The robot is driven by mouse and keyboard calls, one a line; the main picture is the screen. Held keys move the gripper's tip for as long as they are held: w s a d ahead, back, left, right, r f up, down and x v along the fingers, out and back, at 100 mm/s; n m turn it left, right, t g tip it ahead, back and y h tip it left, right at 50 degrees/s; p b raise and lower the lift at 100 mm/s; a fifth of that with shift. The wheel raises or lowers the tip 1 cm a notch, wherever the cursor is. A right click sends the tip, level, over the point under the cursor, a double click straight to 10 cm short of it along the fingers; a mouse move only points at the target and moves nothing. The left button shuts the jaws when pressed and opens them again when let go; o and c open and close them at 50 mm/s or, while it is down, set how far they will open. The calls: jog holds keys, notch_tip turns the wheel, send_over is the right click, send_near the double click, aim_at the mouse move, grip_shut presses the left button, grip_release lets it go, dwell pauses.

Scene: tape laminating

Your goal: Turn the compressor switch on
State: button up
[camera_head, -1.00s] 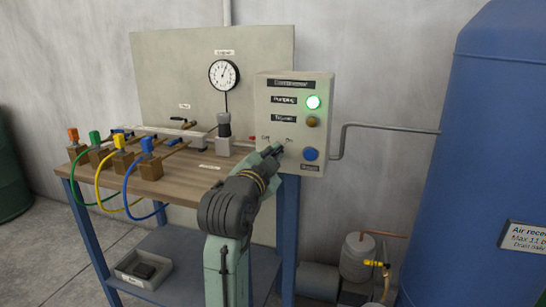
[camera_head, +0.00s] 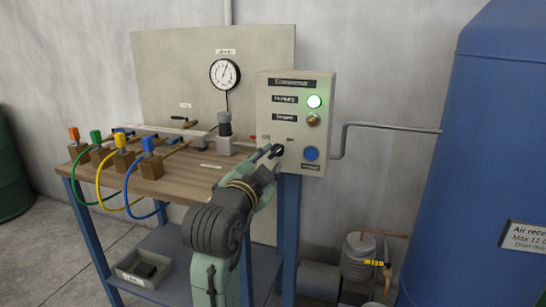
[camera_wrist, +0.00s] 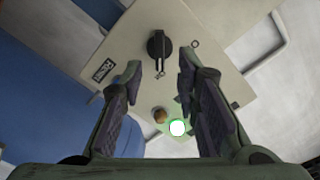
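The compressor control box (camera_head: 263,105) is a beige panel on the wall side of the bench. Its black rotary switch (camera_wrist: 157,46) shows whole in the wrist view, beyond my fingertips. In the head view the switch (camera_head: 278,150) shows just past my gripper (camera_head: 267,153), below the Off and On labels. My gripper (camera_wrist: 159,68) is open and empty, with one finger on each side of the line to the switch and a gap to it. The green lamp (camera_head: 314,101) labelled Pumping is lit. I cannot read the switch's position for certain.
A dim amber lamp (camera_head: 313,120) and a blue button (camera_head: 311,154) sit close by on the box. The bench (camera_head: 180,185) with valves, coloured hoses and a gauge (camera_head: 224,74) is left. A blue tank (camera_head: 485,130) stands right.

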jog(key=v, duration=0.7)
jog(key=shift+s, duration=0.35)
jog(key=shift+a, duration=0.1)
